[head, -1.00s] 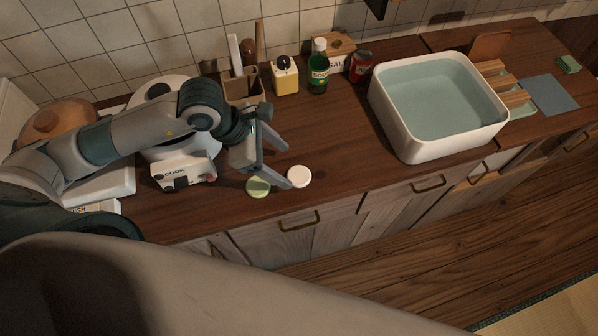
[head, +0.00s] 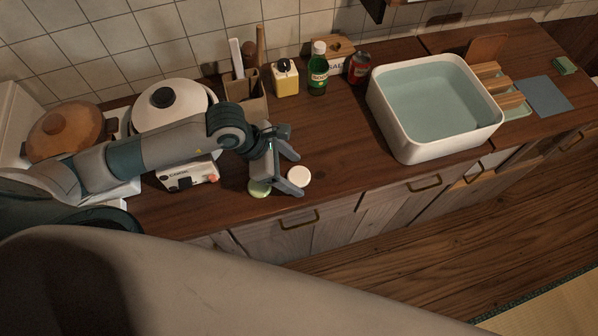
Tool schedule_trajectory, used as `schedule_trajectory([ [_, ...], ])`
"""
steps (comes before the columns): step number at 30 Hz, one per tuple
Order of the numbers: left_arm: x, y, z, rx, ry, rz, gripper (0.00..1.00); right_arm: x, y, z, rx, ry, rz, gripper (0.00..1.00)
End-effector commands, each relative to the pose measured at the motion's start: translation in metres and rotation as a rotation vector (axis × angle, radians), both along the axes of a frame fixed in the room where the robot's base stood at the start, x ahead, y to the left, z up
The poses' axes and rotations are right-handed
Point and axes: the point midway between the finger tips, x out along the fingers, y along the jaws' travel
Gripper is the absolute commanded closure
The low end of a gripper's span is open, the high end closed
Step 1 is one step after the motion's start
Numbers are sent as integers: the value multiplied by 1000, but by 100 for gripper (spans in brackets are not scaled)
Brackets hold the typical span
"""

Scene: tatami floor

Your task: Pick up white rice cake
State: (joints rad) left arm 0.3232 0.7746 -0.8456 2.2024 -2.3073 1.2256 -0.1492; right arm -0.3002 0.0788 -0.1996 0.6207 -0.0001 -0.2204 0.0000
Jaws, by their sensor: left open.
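The white rice cake (head: 299,175) is a small round disc lying on the wooden counter near its front edge. A green rice cake (head: 259,188) lies just left of it, partly hidden by my gripper. My left gripper (head: 297,172) is open and empty, its fingers pointing right and down. My right gripper is not in view.
A white cooker box (head: 187,177) stands left of the gripper. A white sink basin (head: 436,142) is at right. The counter between is clear.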

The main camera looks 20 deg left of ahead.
Motion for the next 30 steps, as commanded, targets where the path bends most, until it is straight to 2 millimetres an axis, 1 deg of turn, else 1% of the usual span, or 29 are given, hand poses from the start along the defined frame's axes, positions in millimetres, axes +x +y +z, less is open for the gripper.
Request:
schedule_trajectory([
  [14,0,0,-1,0,0,-1,32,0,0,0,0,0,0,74],
  [17,0,0,-1,1,0,-1,53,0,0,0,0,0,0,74],
  [18,0,0,-1,1,0,-1,63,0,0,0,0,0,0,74],
  [20,0,0,-1,1,0,-1,76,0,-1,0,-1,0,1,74],
  [30,0,0,1,1,-1,0,76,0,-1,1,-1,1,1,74],
])
